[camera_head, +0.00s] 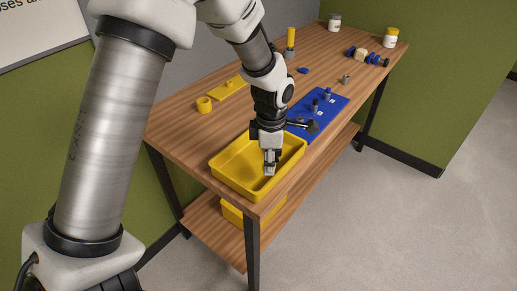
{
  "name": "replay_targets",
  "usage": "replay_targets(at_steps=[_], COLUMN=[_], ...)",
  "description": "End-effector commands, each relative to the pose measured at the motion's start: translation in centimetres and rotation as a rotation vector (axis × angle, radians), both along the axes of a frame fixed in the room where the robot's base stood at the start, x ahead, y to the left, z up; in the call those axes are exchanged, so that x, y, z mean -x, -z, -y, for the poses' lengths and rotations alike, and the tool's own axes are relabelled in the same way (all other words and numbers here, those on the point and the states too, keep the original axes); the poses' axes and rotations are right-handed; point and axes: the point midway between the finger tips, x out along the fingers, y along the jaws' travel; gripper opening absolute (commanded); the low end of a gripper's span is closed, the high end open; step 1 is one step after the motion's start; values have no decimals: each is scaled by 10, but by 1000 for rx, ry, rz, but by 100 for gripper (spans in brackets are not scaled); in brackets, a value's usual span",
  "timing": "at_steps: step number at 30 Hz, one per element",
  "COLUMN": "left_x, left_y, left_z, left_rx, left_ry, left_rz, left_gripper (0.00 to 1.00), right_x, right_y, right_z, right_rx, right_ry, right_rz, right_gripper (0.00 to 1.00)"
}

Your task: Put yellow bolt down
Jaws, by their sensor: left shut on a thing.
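My left gripper (270,160) points down over the yellow tray (223,173) at the near end of the wooden table. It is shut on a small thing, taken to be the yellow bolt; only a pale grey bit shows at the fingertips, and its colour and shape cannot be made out. The fingertips are over the tray's right part; whether the held thing touches the tray floor cannot be told. My right gripper is not in view.
A blue mat (338,101) with small upright parts lies right of my left gripper. A yellow plate (228,88) and yellow ring (204,105) lie behind the tray. A yellow cylinder (291,36) and two jars (390,38) stand farther back. A yellow bin (232,214) sits on the lower shelf.

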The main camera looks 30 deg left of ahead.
Motion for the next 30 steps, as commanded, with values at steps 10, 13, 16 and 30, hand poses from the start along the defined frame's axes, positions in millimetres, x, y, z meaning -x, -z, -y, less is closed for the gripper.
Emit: replay_targets(at_steps=[10, 13, 16, 30], left_x=[-51, -54, -53, -54], left_y=[6, 13, 30, 47], left_z=[-61, -66, -66, -65], left_rx=[0, -1, -1, -1], left_ry=[-2, 0, 1, 1], left_rz=[-1, -6, -6, -1], left_gripper=[0, 0, 0, 51], right_x=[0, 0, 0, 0], right_y=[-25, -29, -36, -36], right_z=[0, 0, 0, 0], right_rx=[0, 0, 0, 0], right_ry=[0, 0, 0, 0], right_rz=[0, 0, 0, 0], right_gripper=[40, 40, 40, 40])
